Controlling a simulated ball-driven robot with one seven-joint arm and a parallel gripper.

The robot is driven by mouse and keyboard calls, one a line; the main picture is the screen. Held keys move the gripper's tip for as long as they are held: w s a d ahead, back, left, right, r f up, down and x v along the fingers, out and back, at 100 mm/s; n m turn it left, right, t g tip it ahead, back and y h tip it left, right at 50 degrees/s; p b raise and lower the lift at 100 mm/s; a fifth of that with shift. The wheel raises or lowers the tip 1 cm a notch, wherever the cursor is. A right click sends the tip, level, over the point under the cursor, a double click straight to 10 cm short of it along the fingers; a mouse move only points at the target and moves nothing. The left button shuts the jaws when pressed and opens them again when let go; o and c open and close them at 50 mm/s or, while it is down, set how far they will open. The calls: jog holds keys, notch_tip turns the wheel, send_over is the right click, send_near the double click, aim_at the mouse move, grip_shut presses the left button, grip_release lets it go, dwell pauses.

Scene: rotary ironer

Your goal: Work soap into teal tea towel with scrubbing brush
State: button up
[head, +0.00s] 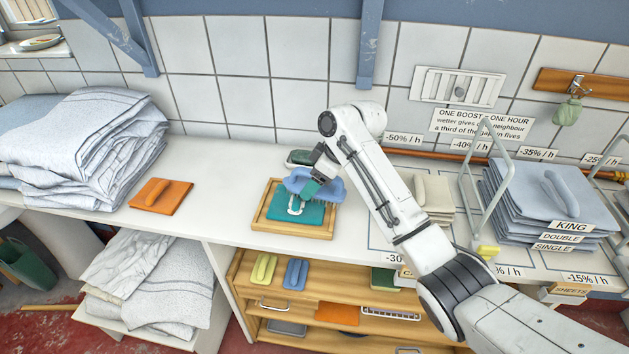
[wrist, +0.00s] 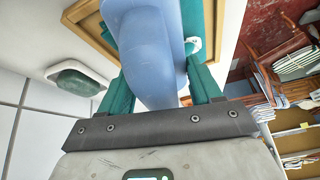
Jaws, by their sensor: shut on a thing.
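The teal tea towel (head: 313,213) lies flat in a shallow wooden tray (head: 262,215) on the white counter, with a white mark on it. My gripper (head: 309,186) is over the towel's back part, its teal fingers shut on the blue scrubbing brush (head: 329,187). In the wrist view the rounded blue brush handle (wrist: 150,55) sits between the fingers. A green soap-like block (wrist: 78,82) lies in a white dish (wrist: 95,72) behind the tray.
Folded grey linen (head: 85,135) is piled at far left. Blue stacked sheets (head: 545,200) and a metal frame (head: 480,185) stand right. Bare counter (head: 215,212) lies left of the tray.

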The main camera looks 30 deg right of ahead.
aim_at(307, 170)
jog(key=shift+r+p, duration=3.05)
jog(key=shift+r, duration=0.25)
